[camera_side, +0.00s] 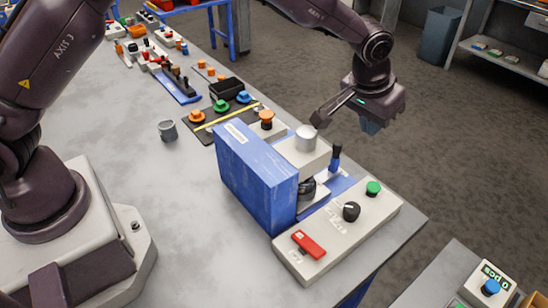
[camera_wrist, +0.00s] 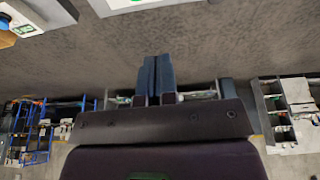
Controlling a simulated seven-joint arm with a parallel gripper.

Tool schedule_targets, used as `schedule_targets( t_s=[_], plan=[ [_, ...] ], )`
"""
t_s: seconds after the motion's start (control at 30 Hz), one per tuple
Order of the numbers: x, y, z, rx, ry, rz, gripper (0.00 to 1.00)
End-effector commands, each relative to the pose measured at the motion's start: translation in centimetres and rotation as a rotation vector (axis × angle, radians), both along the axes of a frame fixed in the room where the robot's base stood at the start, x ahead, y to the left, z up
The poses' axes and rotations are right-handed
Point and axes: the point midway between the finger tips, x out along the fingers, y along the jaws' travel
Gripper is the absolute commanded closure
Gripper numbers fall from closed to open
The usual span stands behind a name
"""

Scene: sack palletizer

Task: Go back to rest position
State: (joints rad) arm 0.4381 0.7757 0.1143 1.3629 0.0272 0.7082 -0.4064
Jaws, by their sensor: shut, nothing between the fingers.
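My gripper (camera_side: 371,127) hangs in the air at the upper right in the side view, beyond the right edge of the worktable (camera_side: 112,106). Its fingers point down and are shut with nothing between them. In the wrist view my gripper (camera_wrist: 156,62) shows its two blue-grey fingers side by side, touching. It is apart from everything on the table.
A blue box-shaped machine (camera_side: 257,172) stands near my gripper. In front of it is a control panel (camera_side: 325,243) with a red switch, a black knob and a green button. Open floor (camera_side: 460,150) lies to the right.

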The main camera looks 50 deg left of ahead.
Motion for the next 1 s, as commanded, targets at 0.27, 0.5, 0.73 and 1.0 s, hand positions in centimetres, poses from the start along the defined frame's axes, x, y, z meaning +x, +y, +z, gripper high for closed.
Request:
schedule_targets(
  t_s=[0.27,0.5,0.73,1.0],
  plan=[
    [-7.1,8.0,12.0,-0.038,-0.046,0.018,1.0],
    [-16.2,13.3,17.5,-0.043,-0.097,0.009,1.0],
    [-25.6,16.6,18.4,-0.017,-0.145,-0.004,1.0],
    [-31.5,17.9,16.8,0.018,-0.176,-0.013,1.0]
  ],
)
